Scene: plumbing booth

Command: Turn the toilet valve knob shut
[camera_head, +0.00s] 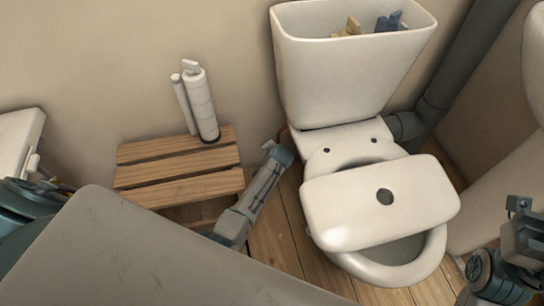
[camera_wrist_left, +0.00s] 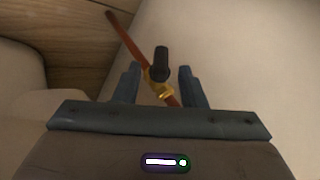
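The toilet valve shows in the left wrist view as a brass body (camera_wrist_left: 157,90) on a copper pipe (camera_wrist_left: 125,35), with a black knob (camera_wrist_left: 161,63) on it. My left gripper (camera_wrist_left: 159,75) is open, with one finger on each side of the knob and a visible gap on both sides. In the head view my left gripper (camera_head: 277,154) reaches down beside the left rear of the toilet (camera_head: 345,75), where it hides the valve. My right gripper (camera_head: 522,236) is at the right edge, away from the toilet, and its finger opening is unclear.
The cistern lid (camera_head: 430,205) lies across the toilet bowl. The open cistern holds a yellow item (camera_head: 352,25) and a blue-grey one (camera_head: 389,21). A grey pipe (camera_head: 455,75) runs right of the toilet.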

